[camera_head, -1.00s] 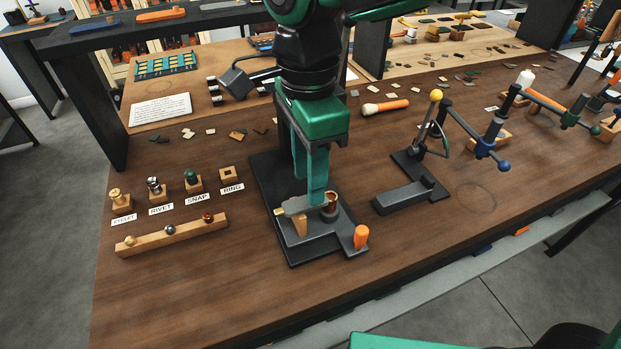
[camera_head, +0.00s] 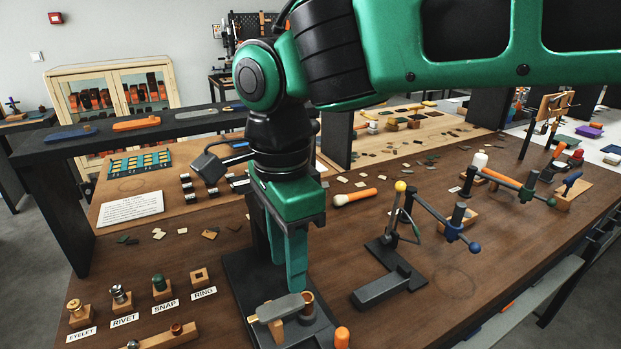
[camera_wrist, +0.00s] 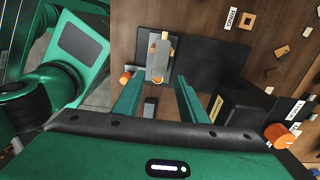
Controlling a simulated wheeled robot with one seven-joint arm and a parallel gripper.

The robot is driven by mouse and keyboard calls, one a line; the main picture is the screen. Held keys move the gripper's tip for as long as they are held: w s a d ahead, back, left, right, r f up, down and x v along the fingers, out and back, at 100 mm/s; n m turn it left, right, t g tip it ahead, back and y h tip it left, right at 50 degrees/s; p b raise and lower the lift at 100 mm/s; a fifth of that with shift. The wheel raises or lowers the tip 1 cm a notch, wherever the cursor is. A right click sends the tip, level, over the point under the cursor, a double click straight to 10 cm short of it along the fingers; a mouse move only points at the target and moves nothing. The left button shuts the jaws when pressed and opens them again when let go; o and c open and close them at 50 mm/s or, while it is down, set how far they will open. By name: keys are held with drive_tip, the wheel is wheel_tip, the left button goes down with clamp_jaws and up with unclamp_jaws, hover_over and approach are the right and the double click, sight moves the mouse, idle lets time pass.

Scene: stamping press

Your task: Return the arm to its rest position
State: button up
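My gripper (camera_head: 286,280) hangs fingers-down over the dark stamping press (camera_head: 238,278) on the brown bench. In the wrist view its two green fingers (camera_wrist: 159,103) stand apart, with nothing held between them. The press shows a grey metal arm (camera_head: 281,308), a brown cylinder (camera_head: 307,306) and an orange knob (camera_head: 342,338) at the bottom of the head view. The wrist view shows the grey arm (camera_wrist: 158,62) ahead of the fingertips, beside the orange knob (camera_wrist: 126,78). In the head view the fingertips lie close to the grey arm; touching cannot be told.
Labelled blocks stand left, with EYELET (camera_head: 82,315) and RING (camera_head: 201,279) at the row's ends. A wooden rail (camera_head: 165,341) lies in front. A lever tool (camera_head: 396,268) with a yellow ball stands right. A dark shelf (camera_head: 120,138) runs behind my arm.

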drive_tip(key=w+d+f+n, duration=0.1)
drive_tip(key=w+d, duration=0.1)
drive_tip(key=d, duration=0.7)
drive_tip(key=w+d+f, duration=0.1)
drive_tip(key=w+d, duration=0.1)
drive_tip(key=d, duration=0.8)
drive_tip(key=w+d+f+n, duration=0.1)
drive_tip(key=w+d+f, duration=0.15)
drive_tip(key=d, duration=0.65)
drive_tip(key=s+d+f+n, duration=0.1)
drive_tip(key=s+d+f, duration=0.2)
drive_tip(key=s+d, duration=0.4)
drive_tip(key=s+d+f+n, duration=0.2)
drive_tip(key=s+d, duration=0.5)
drive_tip(key=d, duration=0.4)
drive_tip(key=shift+d+f, duration=0.3)
drive_tip(key=shift+f, duration=0.2)
drive_tip(key=shift+w+f, duration=0.25)
drive_tip(key=shift+w, duration=0.4)
